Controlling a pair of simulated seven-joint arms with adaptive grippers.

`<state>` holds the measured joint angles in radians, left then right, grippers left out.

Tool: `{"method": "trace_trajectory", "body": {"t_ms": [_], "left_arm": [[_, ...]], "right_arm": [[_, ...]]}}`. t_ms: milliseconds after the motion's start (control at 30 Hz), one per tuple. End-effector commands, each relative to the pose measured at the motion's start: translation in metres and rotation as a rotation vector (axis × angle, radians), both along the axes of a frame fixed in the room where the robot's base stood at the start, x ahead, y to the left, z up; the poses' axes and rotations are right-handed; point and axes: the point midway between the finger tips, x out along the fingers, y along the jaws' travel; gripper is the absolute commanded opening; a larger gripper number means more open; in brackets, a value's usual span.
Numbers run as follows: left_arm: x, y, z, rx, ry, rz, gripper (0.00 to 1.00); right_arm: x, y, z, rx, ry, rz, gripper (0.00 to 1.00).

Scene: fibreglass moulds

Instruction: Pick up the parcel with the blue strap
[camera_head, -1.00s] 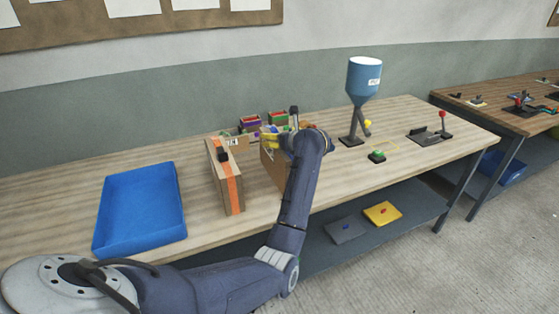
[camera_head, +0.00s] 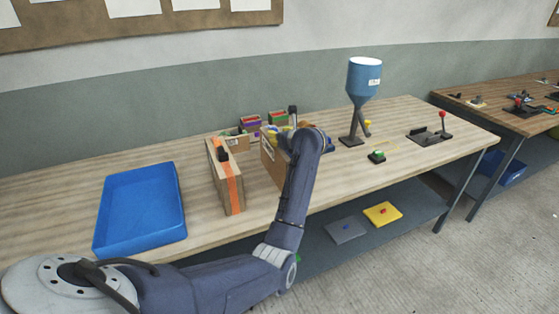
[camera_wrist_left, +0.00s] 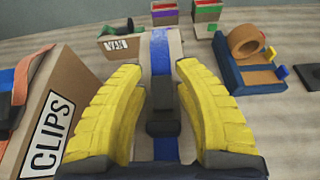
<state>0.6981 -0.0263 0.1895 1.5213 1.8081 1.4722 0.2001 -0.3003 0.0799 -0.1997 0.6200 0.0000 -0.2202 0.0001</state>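The parcel with the blue strap (camera_wrist_left: 161,52) is a brown box standing upright; the wrist view looks down on its top, with the blue strap across it and a black handle (camera_wrist_left: 163,115). In the head view the parcel (camera_head: 270,160) is partly hidden behind my left arm. My left gripper (camera_wrist_left: 160,80) is open, its yellow fingers spread either side of the handle and parcel top. I cannot tell whether they touch the box. The gripper is mostly hidden in the head view. My right gripper is not in view.
A parcel with an orange strap (camera_head: 226,176), labelled CLIPS, stands close on the left. A blue tray (camera_head: 140,240) lies further left. Behind are small coloured boxes (camera_head: 250,122) and a blue tape dispenser (camera_wrist_left: 238,70). A blue hopper (camera_head: 364,78) stands to the right.

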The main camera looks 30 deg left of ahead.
Motion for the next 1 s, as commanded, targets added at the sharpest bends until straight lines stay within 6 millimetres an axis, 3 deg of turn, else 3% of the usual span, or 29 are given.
{"method": "trace_trajectory", "body": {"t_ms": [200,667,833,1000], "left_arm": [[-0.001,-0.001,-0.006,-0.007,0.009,0.000,0.00],[-0.001,-0.001,-0.004,-0.010,0.011,0.001,0.00],[0.000,-0.001,0.017,-0.008,0.006,0.000,0.00],[0.000,-0.001,0.055,-0.007,-0.001,0.000,0.00]], "right_arm": [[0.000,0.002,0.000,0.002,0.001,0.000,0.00],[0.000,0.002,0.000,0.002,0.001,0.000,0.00],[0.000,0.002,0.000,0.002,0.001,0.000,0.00],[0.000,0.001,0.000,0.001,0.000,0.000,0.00]]}}
